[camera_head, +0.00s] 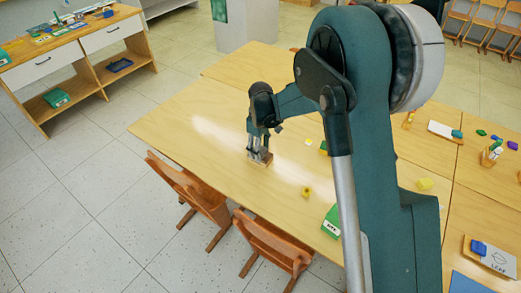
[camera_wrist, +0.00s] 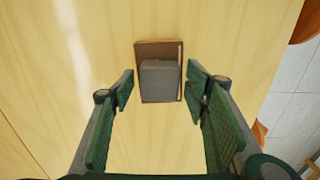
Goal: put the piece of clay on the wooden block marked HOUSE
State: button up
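In the wrist view a grey, squarish piece (camera_wrist: 160,80), which looks like the clay, lies on a small brown board or block (camera_wrist: 158,47). No marking on that board is readable. My gripper (camera_wrist: 161,88) is open, with one green finger on each side of the grey piece and a gap on both sides. In the head view my gripper (camera_head: 258,152) points down over the table, just above the small brown piece (camera_head: 262,160), and hides most of it. I cannot make out the word HOUSE on anything in either view.
The wooden table (camera_head: 215,120) is mostly bare around my gripper. A card reading LEAF (camera_head: 495,259) is at the far right. Chairs (camera_head: 272,241) stand along the near edge.

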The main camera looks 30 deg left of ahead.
jog(key=shift+r, duration=0.1)
notch_tip(320, 180, up, 12)
jog(key=p, duration=0.1)
jog(key=shift+p, duration=0.35)
dwell(0.5)
dwell(0.5)
dwell(0.3)
jog(key=w+d+r+m+t, duration=0.1)
jog(key=d+r+m, duration=0.2)
jog(key=d+r, duration=0.65)
jog(key=d+r+m+t+y, duration=0.15)
jog(key=d+r, duration=0.25)
jog(key=d, duration=1.1)
jog(key=w+d+r+m, duration=0.1)
jog(key=d+r+m, duration=0.3)
jog(key=d+r, duration=0.55)
jog(key=s+d+m+t, duration=0.15)
jog(key=s+d, duration=0.35)
jog(key=d, duration=0.5)
jog(key=s+d+m+t, duration=0.1)
jog(key=s+d+m, duration=0.25)
jog(key=d, duration=0.65)
jog(key=s+d+f+m+t+h, duration=0.1)
jog(key=s+d+f+m+t, duration=0.1)
jog(key=s+d, duration=1.1)
jog(key=shift+d+f+m, duration=0.25)
jog(key=shift+f+m, duration=0.25)
jog(key=shift+m, duration=0.75)
